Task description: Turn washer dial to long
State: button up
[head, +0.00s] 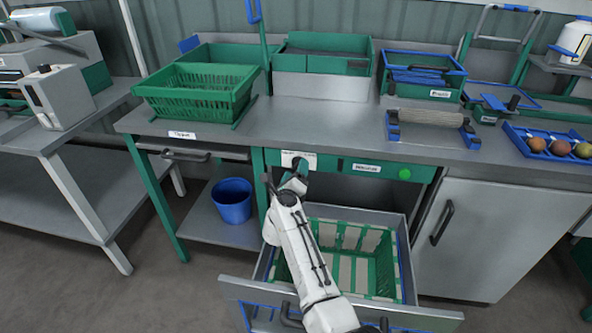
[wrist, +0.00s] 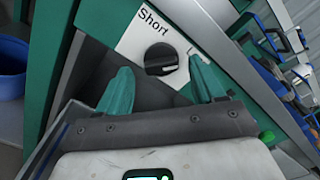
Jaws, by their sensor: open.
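The washer dial is a dark round knob (wrist: 160,59) on a white plate (wrist: 150,28) in the wrist view. The plate reads "Short" beside the knob; other lettering is partly hidden by a finger. In the head view the plate (head: 298,160) sits on the green washer front, with the dial mostly hidden by my arm. My gripper (wrist: 160,88) is open, its two green fingers apart and pointing at the panel. The knob shows beyond and between the fingertips; I cannot tell whether they touch it. The gripper is empty.
The washer's lower drawer (head: 340,310) stands open beneath my arm, with a green crate (head: 385,265) inside. A green button (head: 405,174) is right of the dial. A blue bin (head: 232,201) stands left. Green crates (head: 200,90) rest on the counter (head: 330,125).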

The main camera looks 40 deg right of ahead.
jog(key=p+v, duration=0.2)
jog(key=v, duration=0.7)
jog(key=shift+s+a, duration=0.2)
jog(key=shift+r, duration=0.1)
